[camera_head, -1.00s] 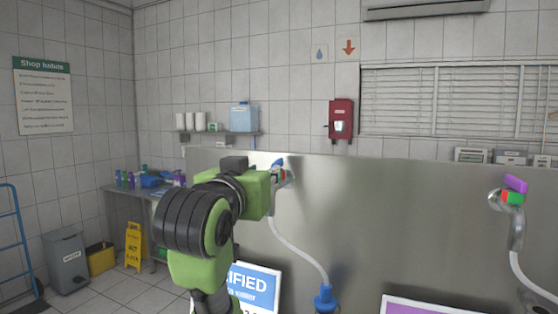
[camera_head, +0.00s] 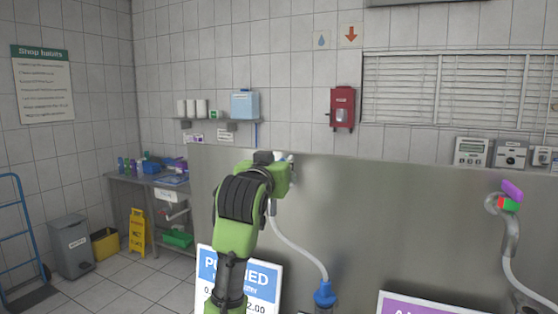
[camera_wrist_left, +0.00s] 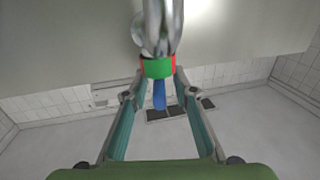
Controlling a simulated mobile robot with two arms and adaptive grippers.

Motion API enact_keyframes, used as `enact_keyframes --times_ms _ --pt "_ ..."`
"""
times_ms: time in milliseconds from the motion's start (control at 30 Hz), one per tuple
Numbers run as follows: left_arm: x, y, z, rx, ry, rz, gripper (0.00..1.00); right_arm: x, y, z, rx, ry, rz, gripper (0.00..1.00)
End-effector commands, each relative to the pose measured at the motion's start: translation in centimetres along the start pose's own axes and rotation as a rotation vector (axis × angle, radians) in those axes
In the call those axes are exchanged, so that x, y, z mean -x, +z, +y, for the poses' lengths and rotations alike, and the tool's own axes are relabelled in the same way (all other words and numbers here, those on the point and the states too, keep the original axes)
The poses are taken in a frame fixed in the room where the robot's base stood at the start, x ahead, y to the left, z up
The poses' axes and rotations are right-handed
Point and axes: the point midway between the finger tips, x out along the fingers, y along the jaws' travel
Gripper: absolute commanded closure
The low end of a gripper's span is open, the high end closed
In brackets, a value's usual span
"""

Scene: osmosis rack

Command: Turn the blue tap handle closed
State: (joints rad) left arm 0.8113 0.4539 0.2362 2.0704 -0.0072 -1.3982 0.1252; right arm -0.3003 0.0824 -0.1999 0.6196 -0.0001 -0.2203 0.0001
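The blue tap handle (camera_wrist_left: 159,95) shows in the left wrist view, below a red and green collar (camera_wrist_left: 157,68) on the metal tap (camera_wrist_left: 158,25). My left gripper (camera_wrist_left: 160,108) is open, with one finger on each side of the handle and gaps between. In the head view my left gripper (camera_head: 276,178) is at the upper edge of the steel panel and hides the handle. Only a bit of the tap shows there, above a pale hose that runs down to a blue fitting (camera_head: 324,294). My right gripper is not in view.
The steel panel (camera_head: 400,220) stands before me. A second tap with a purple handle (camera_head: 512,190) is at its right. A blue sign (camera_head: 262,280) and a purple sign (camera_head: 425,305) are low in front. The floor at left holds a bin and a yellow wet-floor sign (camera_head: 138,230).

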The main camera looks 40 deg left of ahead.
Motion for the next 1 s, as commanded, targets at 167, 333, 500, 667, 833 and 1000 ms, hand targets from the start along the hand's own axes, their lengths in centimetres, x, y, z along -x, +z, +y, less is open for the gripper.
enact_keyframes --times_ms 167,333,500,667,833,1000 --pt "0.02 0.03 0.00 0.000 0.000 0.000 0.82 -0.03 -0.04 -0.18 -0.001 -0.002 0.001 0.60" --pt "0.03 0.01 0.01 0.000 0.000 0.000 1.00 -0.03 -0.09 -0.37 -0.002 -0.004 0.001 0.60" --pt "0.04 0.00 0.03 0.000 -0.004 0.000 1.00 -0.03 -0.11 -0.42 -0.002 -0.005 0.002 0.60" --pt "0.05 -0.05 0.03 0.001 -0.036 0.000 1.00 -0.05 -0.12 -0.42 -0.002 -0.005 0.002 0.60" --pt "0.04 -0.04 0.17 0.001 -0.117 0.000 1.00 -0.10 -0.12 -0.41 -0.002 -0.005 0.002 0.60" --pt "0.02 -0.04 0.26 0.001 -0.249 0.000 1.00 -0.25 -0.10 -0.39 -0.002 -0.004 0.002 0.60"
